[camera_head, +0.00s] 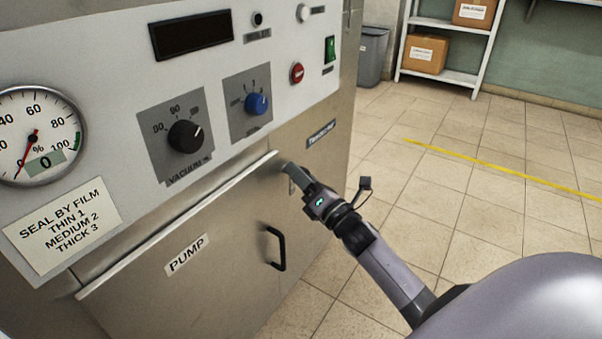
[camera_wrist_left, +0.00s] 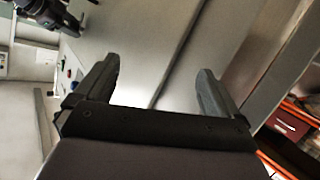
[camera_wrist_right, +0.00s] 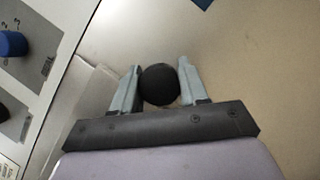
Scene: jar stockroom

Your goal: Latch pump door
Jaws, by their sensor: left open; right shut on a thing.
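The pump door (camera_head: 225,262) is a steel panel low on the machine front, with a PUMP label (camera_head: 186,255) and a black bar handle (camera_head: 277,248). Its upper edge shows as a ledge; I cannot tell whether it sits fully flush. My right gripper (camera_head: 289,172) is at the door's upper right corner. In the right wrist view its fingers are shut on a round black knob (camera_wrist_right: 159,85), which the gripper hides in the head view. My left gripper (camera_wrist_left: 158,82) is open and empty in front of steel panels and is outside the head view.
Above the door is a control panel with a gauge (camera_head: 35,137), a black vacuum dial (camera_head: 186,136), a blue dial (camera_head: 257,104) and a red button (camera_head: 297,73). A grey bin (camera_head: 371,56) and a shelf with boxes (camera_head: 425,54) stand behind. The tiled floor at right is clear.

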